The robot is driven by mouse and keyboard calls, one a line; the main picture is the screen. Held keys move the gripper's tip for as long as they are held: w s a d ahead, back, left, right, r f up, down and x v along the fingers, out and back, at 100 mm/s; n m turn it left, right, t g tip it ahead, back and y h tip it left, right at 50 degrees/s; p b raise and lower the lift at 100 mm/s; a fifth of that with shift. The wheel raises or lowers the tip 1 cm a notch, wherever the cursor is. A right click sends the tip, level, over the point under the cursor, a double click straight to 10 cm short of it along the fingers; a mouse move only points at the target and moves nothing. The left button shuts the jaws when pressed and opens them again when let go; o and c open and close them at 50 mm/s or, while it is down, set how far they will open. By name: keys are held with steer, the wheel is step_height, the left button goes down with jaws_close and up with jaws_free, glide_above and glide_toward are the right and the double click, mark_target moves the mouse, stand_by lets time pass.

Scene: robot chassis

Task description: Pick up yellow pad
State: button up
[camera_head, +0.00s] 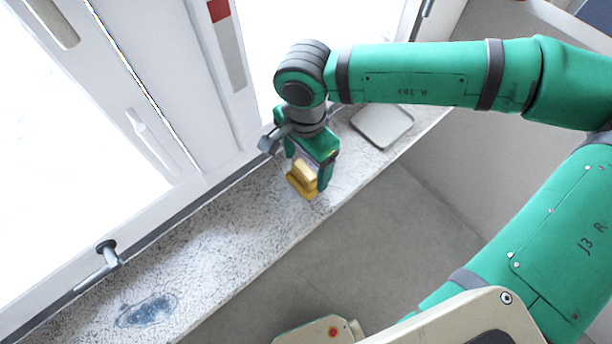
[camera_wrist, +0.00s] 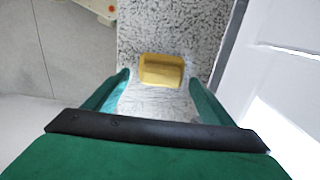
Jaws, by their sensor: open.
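The yellow pad (camera_head: 303,180) is a small block on the speckled stone window sill (camera_head: 215,238). In the wrist view the yellow pad (camera_wrist: 161,70) lies just beyond the fingertips, roughly centred between them. My gripper (camera_head: 309,176) is above the sill at the pad, pointing down. In the wrist view my gripper (camera_wrist: 158,80) has its two green fingers apart, one on each side, with nothing seen between them but sill and pad. I cannot tell whether a finger touches the pad.
A pale square plate (camera_head: 383,125) lies on the sill to the right of my gripper. The window frame (camera_head: 175,170) with a handle (camera_head: 103,262) borders the sill. A bluish patch (camera_head: 147,309) marks the sill at lower left. The sill between is clear.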

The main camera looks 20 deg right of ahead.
mark_target(305, 170)
steer(key=shift+w+f, duration=0.15)
steer(key=shift+f, duration=1.5)
steer(key=c, duration=1.2)
steer(key=shift+r, duration=0.1)
